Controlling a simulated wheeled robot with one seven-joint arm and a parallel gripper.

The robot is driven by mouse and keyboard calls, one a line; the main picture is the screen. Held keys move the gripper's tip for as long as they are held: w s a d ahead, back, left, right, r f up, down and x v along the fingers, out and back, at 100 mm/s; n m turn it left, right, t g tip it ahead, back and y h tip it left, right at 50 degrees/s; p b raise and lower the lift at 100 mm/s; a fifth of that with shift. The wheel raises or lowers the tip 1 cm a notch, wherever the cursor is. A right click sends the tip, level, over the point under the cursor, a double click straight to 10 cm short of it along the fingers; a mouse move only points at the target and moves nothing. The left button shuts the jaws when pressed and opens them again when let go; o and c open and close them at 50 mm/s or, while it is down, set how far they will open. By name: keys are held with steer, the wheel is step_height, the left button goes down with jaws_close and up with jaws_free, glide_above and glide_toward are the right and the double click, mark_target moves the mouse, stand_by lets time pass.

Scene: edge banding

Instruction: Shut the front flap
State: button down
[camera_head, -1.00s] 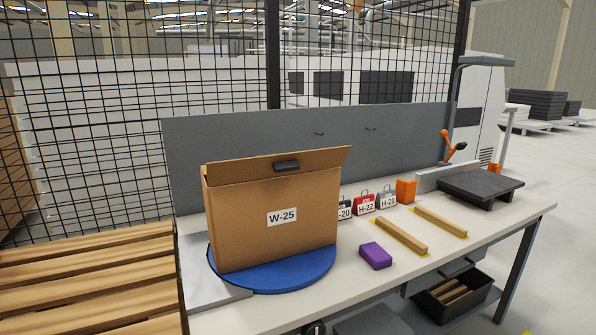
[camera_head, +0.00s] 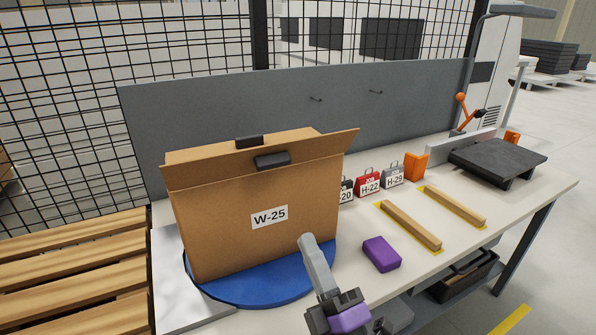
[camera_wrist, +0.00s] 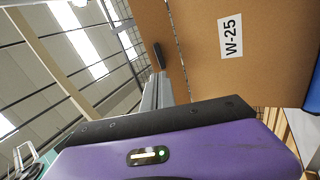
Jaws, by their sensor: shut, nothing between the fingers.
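The cardboard box (camera_head: 225,235), labelled W-25, stands on a blue round turntable (camera_head: 255,292). Its front flap (camera_head: 215,173) is open, rising from the front top edge and leaning outward, with a black handle (camera_head: 272,160) on it. A second black handle (camera_head: 249,141) shows behind it. My gripper (camera_head: 306,240) is shut and empty, in front of the box's lower right face, below the flap in the picture. In the wrist view the gripper's fingers (camera_wrist: 159,78) point toward the flap's handle (camera_wrist: 158,56); I cannot tell the gap. The box's inside is hidden.
A purple block (camera_head: 381,254) lies right of the turntable. Beyond are wooden strips (camera_head: 411,224), weights including a red one (camera_head: 368,184), an orange block (camera_head: 416,166) and a dark plate (camera_head: 497,160). A grey panel (camera_head: 220,110) stands behind the box.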

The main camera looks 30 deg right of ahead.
steer(key=n, duration=0.1)
steer(key=p, duration=0.3)
glide_toward(276, 166)
steer(key=x, duration=0.6)
steer(key=shift+w+r, duration=0.25)
steer(key=shift+w, duration=0.1)
steer(key=shift+d, duration=0.1)
steer(key=shift+r+g, duration=0.15)
steer(key=shift+g, duration=0.15)
